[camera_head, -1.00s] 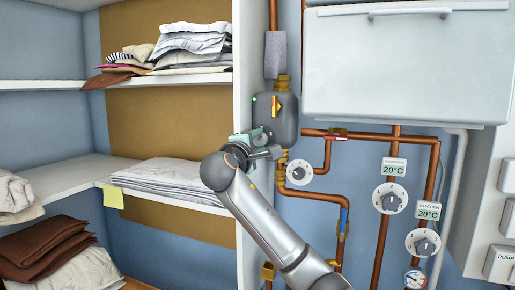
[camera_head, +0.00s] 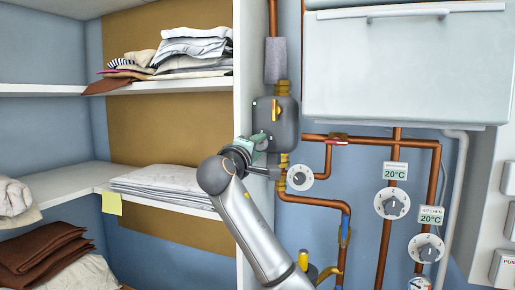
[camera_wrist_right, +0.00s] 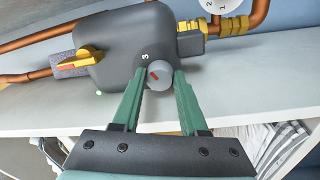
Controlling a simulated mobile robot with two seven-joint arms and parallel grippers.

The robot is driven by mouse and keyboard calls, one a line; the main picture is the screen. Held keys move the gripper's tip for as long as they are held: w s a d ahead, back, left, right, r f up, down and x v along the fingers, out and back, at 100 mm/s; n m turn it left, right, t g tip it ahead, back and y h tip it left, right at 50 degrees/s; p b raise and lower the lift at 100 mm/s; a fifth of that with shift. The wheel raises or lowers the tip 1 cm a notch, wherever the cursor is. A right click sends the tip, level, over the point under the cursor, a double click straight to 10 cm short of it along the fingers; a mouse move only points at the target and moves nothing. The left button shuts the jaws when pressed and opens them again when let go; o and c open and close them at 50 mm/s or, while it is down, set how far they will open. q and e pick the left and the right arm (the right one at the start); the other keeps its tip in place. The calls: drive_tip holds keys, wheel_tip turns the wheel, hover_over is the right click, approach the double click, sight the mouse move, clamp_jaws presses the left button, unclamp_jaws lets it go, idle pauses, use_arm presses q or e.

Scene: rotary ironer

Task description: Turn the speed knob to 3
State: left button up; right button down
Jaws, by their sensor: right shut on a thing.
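The dark grey pump (camera_head: 287,122) is mounted on the copper pipe beside the shelf. In the right wrist view, its housing (camera_wrist_right: 120,40) carries a small round grey knob (camera_wrist_right: 161,82) with a red mark. A white 3 shows on the housing, just above and left of the knob. The red mark slants to the upper left, roughly toward the 3; I cannot tell exact alignment. My right gripper (camera_wrist_right: 160,73) is shut on the knob, one green finger on each side. In the head view, this gripper (camera_head: 259,146) is at the pump's lower left. My left gripper is not in view.
A yellow-handled valve (camera_wrist_right: 80,60) sits on the pump. Right of it are copper pipes (camera_head: 397,150), a small dial (camera_head: 300,178) and two larger dials (camera_head: 392,204) (camera_head: 427,248). The white shelf wall (camera_head: 242,90) stands close to my wrist on the left.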

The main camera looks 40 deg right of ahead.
drive_tip(key=shift+f, duration=0.15)
drive_tip(key=c, duration=0.7)
unclamp_jaws()
drive_tip(key=shift+a, duration=0.1)
drive_tip(key=shift+b+v, duration=1.3)
drive_tip(key=shift+v, duration=4.95)
